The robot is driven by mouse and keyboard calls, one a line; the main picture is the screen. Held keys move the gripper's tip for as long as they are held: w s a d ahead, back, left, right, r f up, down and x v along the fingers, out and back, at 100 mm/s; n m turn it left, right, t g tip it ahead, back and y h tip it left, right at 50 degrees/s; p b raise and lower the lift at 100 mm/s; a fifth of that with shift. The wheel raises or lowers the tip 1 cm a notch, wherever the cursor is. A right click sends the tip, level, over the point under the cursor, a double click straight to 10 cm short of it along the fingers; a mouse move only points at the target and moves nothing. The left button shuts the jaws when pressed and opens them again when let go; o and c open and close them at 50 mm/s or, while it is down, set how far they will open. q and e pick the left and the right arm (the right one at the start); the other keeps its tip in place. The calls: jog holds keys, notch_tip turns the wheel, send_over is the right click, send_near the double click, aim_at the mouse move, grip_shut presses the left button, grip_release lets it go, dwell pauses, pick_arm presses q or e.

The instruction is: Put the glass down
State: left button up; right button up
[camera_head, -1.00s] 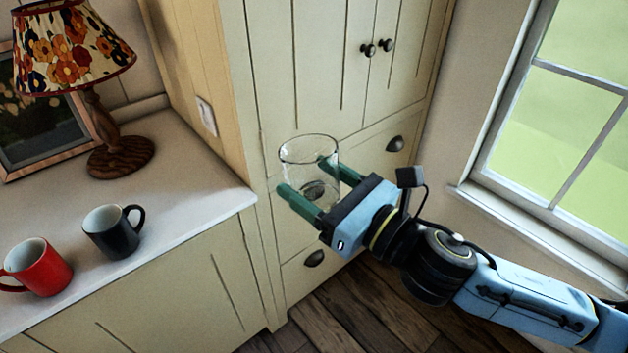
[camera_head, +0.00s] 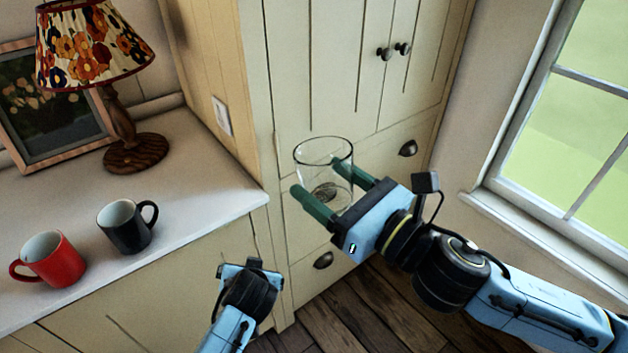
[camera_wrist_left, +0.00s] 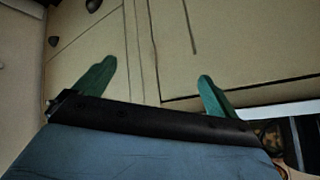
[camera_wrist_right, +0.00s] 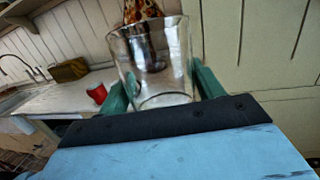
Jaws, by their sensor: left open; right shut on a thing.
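A clear empty glass (camera_head: 322,160) is held upright in the air in front of the tall cream cupboard. My right gripper (camera_head: 335,186) is shut on it, with one green finger on each side. The glass also shows between the fingers in the right wrist view (camera_wrist_right: 152,62). My left gripper (camera_wrist_left: 152,82) is open and empty in the left wrist view, facing cream cupboard panels. In the head view its wrist shows low in the middle, below the counter edge, and its fingers are hard to make out there.
The white counter (camera_head: 190,205) at the left carries a red mug (camera_head: 50,262), a black mug (camera_head: 124,230), a lamp (camera_head: 122,140) and a framed picture (camera_head: 45,105). Its right part near the cupboard is bare. A window (camera_head: 570,130) is at the right.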

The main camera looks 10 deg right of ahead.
pick_arm(q)
notch_tip(320, 180, up, 21)
jog(key=d+n+t+y, duration=0.1)
jog(key=d+n+t, duration=0.1)
jog(key=n+t, duration=0.1)
jog(key=s+a+r+n+t+y, duration=0.15)
jog(key=s+r+n, duration=0.3)
jog(key=r, duration=0.85)
jog(key=m+h, duration=0.6)
jog(key=h, duration=0.2)
send_near(329, 151)
jog(key=x, duration=0.7)
jog(key=shift+w+d+f, duration=0.15)
jog(key=shift+w+f, duration=0.05)
jog(key=shift+w, duration=0.1)
